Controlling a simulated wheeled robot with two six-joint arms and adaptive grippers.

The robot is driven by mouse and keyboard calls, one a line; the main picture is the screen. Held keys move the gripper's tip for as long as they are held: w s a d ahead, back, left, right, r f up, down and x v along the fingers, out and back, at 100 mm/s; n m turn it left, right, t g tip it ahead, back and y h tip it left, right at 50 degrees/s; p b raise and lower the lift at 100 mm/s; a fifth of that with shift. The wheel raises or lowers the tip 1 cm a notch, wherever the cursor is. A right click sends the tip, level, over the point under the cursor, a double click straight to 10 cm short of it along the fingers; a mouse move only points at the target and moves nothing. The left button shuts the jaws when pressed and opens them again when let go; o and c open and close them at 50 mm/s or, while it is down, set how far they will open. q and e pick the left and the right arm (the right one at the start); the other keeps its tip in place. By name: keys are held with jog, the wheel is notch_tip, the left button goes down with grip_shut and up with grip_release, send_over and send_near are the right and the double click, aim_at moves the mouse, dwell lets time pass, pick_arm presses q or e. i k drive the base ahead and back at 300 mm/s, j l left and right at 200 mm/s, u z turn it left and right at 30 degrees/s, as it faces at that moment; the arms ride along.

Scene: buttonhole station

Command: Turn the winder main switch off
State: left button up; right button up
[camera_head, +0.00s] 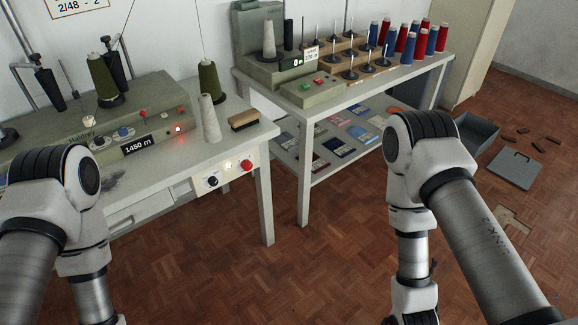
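The winder (150,105) is a grey-green machine on the left table, with a dark display reading 1450 m. A red lamp (178,129) glows at its right end. A white switch panel (224,177) is on the table's front right corner. It carries a black rotary knob (212,181), a lit whitish lamp (228,165) and a red button (246,166). I see no readable label telling which is the main switch; the knob's setting is too small to read. Both my arms show only their upper links, well apart from the panel. Both grippers are out of view.
The right table (300,115) holds a second machine and several red and blue spools. A grey bin (476,133) and dustpan (514,169) are on the floor. The floor between the arms is clear.

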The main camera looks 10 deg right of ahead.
aim_at(247, 165)
jog(key=i+l+u, duration=0.35)
jog(key=l, duration=0.75)
jog(key=l+u, duration=0.35)
jog(key=l, duration=0.75)
jog(key=l+u, duration=0.35)
jog(key=l, duration=0.85)
